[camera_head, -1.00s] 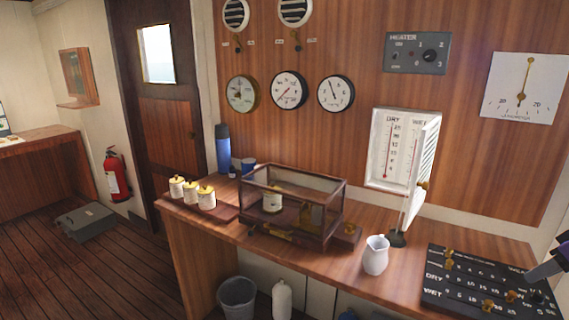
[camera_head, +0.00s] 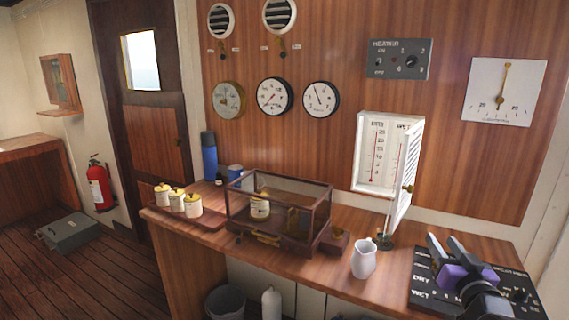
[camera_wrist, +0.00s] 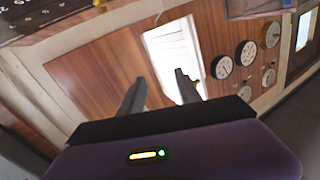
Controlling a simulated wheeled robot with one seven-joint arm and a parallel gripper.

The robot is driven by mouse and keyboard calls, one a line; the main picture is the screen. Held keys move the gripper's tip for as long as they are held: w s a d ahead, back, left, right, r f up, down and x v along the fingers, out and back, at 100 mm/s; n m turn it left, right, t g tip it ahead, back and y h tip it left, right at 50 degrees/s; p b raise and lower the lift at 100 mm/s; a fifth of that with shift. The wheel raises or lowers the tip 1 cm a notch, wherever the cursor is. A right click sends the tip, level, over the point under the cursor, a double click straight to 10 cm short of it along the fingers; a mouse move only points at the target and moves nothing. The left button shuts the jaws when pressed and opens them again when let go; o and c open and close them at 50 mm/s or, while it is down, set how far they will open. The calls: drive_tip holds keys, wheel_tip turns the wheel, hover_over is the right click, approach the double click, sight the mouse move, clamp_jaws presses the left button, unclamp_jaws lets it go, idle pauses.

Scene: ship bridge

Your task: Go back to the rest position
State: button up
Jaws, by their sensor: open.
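My gripper (camera_head: 449,247) is at the lower right of the head view, above the black pegboard (camera_head: 425,296) with white lettering. Its two dark fingers are apart with nothing between them, and its body is purple. In the wrist view my gripper (camera_wrist: 158,85) also shows spread, empty fingers. Beyond them are the wood-panelled wall and the white thermometer box (camera_wrist: 172,58). The gripper and arm hide part of the pegboard.
The white thermometer box (camera_head: 376,190) has its door open over the desk. A white jug (camera_head: 363,259), a glass case (camera_head: 232,216) and several lidded jars (camera_head: 177,200) stand on the desk. A bin (camera_head: 225,303) and a grey case (camera_head: 68,232) are on the floor.

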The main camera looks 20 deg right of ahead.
drive_tip(key=s+a+f+t, duration=0.1)
drive_tip(key=s+a+f, duration=0.2)
drive_tip(key=s+a, duration=0.6)
drive_tip(key=s+a+f, duration=0.3)
drive_tip(key=s+a, duration=0.2)
drive_tip(key=a, duration=0.8)
drive_tip(key=s+a+f+n+g+y, duration=0.1)
drive_tip(key=s+a+f+n+y, duration=0.1)
drive_tip(key=s+a, duration=0.5)
drive_tip(key=s+a+f+n+g+y, duration=0.1)
drive_tip(key=s+a+f+n+y, duration=0.2)
drive_tip(key=s, duration=1.1)
drive_tip(key=a+n+y, duration=0.2)
drive_tip(key=a+y, duration=0.1)
drive_tip(key=a, duration=0.1)
drive_tip(key=shift+s+a, duration=0.2)
drive_tip(key=shift+a, duration=0.05)
